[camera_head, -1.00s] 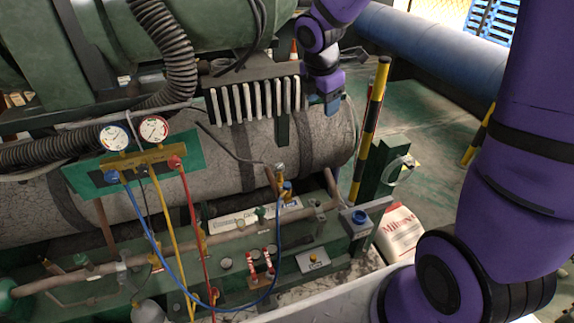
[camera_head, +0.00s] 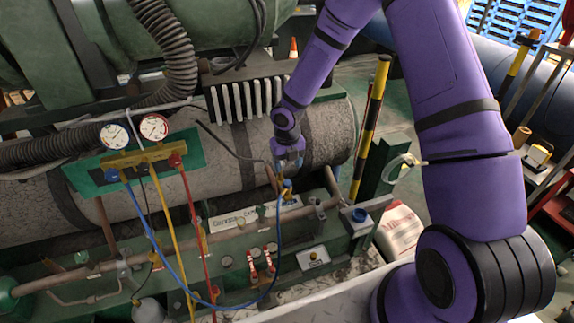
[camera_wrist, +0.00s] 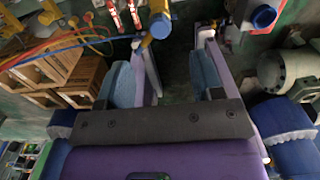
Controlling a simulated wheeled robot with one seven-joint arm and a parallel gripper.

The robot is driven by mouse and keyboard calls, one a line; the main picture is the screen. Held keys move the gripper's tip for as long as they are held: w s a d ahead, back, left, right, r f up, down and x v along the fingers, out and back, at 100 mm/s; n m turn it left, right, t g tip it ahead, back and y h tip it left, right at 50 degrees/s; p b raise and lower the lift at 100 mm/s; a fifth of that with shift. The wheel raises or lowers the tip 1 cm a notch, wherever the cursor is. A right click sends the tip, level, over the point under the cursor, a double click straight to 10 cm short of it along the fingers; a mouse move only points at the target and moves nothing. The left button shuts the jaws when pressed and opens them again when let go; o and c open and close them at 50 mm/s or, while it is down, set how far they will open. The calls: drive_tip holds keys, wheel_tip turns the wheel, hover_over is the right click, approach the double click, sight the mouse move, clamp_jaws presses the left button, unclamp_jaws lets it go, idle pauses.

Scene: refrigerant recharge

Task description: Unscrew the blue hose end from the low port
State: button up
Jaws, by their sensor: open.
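The blue hose end (camera_head: 287,187) sits on the brass low port fitting at the green skid, just right of centre in the head view. The blue hose (camera_head: 281,230) hangs from it and loops left to the gauge manifold (camera_head: 145,157). My gripper (camera_head: 287,168) is right above the hose end, pointing down. In the wrist view my gripper (camera_wrist: 177,62) is open, with nothing between its pads. A brass and blue fitting (camera_wrist: 160,25), apparently the hose end, shows ahead of the fingertips, nearer the left finger. Whether a finger touches it cannot be told.
The grey tank (camera_head: 230,155) lies behind. Yellow (camera_head: 170,230) and red (camera_head: 193,220) hoses hang at left. A yellow-black post (camera_head: 372,125) rises at right.

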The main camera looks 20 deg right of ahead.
sight(287, 182)
drive_tip(key=shift+f, duration=4.3)
drive_tip(key=shift+f, duration=0.1)
drive_tip(key=c, duration=1)
drive_tip(key=n, duration=0.3)
drive_tip(key=shift+n, duration=0.3)
